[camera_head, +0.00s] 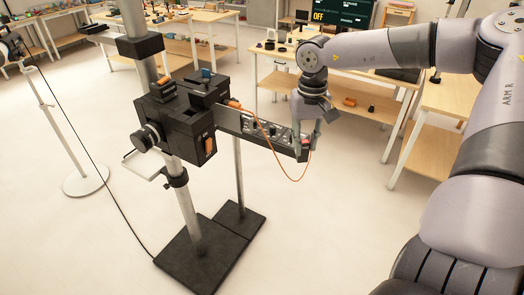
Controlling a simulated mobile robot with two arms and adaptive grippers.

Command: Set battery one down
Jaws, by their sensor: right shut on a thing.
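My right gripper (305,154) reaches down at the end of a grey bar and is shut on a small dark thing with a red patch, which seems to be battery one (305,143). The fingers hide most of it, and I cannot tell whether it touches the bar. The bar (258,129) has a row of small fittings and sticks out from a black boxy device (180,118) on a metal pole. An orange cable (285,172) hangs in a loop below the bar's end. My left gripper is not in view.
The pole stands on dark base plates (205,258). A second stand with a round white base (86,180) is at the left, with a black cable running across the floor. Wooden tables (365,110) with small items stand behind.

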